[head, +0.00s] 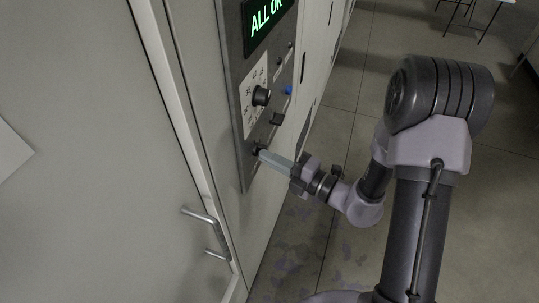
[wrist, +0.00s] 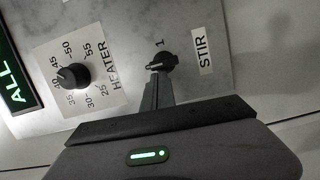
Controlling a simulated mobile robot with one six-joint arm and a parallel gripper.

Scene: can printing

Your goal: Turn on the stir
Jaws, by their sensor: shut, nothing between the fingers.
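The stir switch (wrist: 166,61) is a small dark round knob in the wrist view, between a printed "1" and a white label reading STIR. In the head view it sits low on the grey control panel (head: 234,112), mostly hidden by my fingertips. My gripper (head: 263,156) is shut and empty, reaching the panel from the right. In the wrist view the closed fingertips (wrist: 155,78) are right at the knob, overlapping its lower left edge. I cannot tell whether they touch it. Which way the knob is set is unclear.
The heater knob (wrist: 73,76) with its number dial is left of the stir switch; it shows in the head view above my gripper (head: 261,96). A green-lit display (head: 266,19), a blue button (head: 288,89) and a door handle (head: 201,216) are nearby.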

